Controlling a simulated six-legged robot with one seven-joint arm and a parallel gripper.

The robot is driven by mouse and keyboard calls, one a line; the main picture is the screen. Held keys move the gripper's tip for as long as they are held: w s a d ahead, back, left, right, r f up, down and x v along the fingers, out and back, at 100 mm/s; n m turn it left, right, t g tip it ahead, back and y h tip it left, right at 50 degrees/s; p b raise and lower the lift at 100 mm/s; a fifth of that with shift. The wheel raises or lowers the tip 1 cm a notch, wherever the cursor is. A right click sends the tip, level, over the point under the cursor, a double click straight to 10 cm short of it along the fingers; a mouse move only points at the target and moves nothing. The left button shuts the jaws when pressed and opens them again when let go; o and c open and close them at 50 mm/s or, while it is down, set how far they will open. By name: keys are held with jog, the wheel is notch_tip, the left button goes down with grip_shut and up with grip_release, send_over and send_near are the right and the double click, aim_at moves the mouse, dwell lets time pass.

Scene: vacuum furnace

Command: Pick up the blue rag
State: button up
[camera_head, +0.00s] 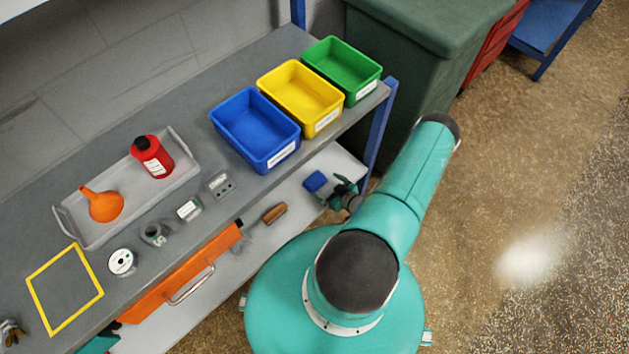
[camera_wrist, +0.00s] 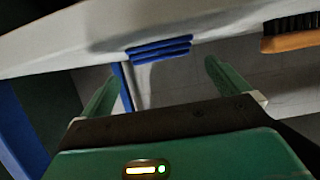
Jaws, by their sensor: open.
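The blue rag (camera_head: 315,181) is a small folded stack lying on the lower shelf, below the blue and yellow bins in the head view. In the wrist view the rag (camera_wrist: 160,48) shows as blue layers at the edge of the pale shelf, beyond the fingertips and between them. My gripper (camera_wrist: 163,85) is open and empty, its two green fingers spread to either side of the rag's line and apart from it. In the head view my gripper (camera_head: 343,188) is just right of the rag.
A brush with a wooden handle (camera_wrist: 290,40) lies right of the rag in the wrist view; its handle also shows in the head view (camera_head: 275,213). The upper shelf (camera_head: 190,100) overhangs the lower one. A blue post (camera_head: 379,130) stands close to my arm.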

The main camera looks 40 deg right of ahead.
aim_at(315, 180)
jog(key=x, duration=0.6)
jog(key=shift+w+a+f, duration=0.1)
jog(key=shift+w+a, duration=0.05)
jog(key=shift+w, duration=0.15)
jog(key=c, duration=0.9)
